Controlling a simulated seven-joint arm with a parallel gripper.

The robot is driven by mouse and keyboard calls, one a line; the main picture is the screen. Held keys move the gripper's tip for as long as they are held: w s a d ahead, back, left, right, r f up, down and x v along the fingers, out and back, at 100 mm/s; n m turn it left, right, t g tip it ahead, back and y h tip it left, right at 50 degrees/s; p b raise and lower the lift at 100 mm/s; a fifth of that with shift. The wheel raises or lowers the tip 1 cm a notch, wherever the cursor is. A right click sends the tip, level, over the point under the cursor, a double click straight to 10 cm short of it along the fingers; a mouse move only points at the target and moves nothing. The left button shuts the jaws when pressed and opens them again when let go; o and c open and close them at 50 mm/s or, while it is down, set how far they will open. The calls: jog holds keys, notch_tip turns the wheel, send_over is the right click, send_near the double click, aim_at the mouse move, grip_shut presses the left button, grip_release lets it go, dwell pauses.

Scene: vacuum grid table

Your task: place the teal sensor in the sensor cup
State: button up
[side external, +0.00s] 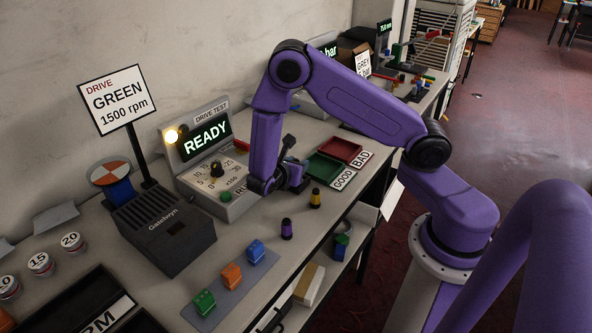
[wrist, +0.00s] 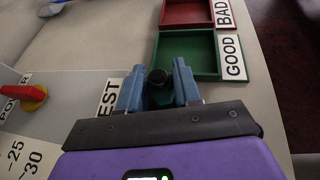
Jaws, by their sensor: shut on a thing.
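My gripper (side external: 292,178) is beside the drive test panel, near the green tray. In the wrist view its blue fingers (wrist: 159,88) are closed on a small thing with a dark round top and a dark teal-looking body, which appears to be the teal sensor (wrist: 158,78). Its lower part is hidden by the fingers and mount. In the side view the held thing is hidden by the gripper. A purple sensor (side external: 287,229) and a yellow sensor (side external: 315,198) stand upright on the table. I cannot make out the sensor cup for certain.
The drive test panel (side external: 205,140) reads READY. A green tray (side external: 326,168) marked GOOD and a red tray (side external: 341,149) marked BAD lie behind my gripper. A green-and-blue item (side external: 341,243) is on the lower shelf.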

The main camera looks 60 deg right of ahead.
jog(key=shift+f, duration=0.9)
jog(key=shift+f, duration=0.15)
jog(key=o, duration=1)
jog(key=shift+o, duration=0.2)
jog(key=v, duration=1.2)
jog(key=s+a+r+m+g+y, duration=0.1)
jog(key=s+r+m+y, duration=0.2)
jog(key=s, duration=0.9)
jog(key=s+a+r+m+g+y, duration=0.1)
jog(key=s+r+m+y, duration=0.3)
jog(key=s+r+y, duration=0.5)
jog(key=s+a+y, duration=0.1)
jog(key=s, duration=0.2)
jog(key=shift+m+y, duration=0.3)
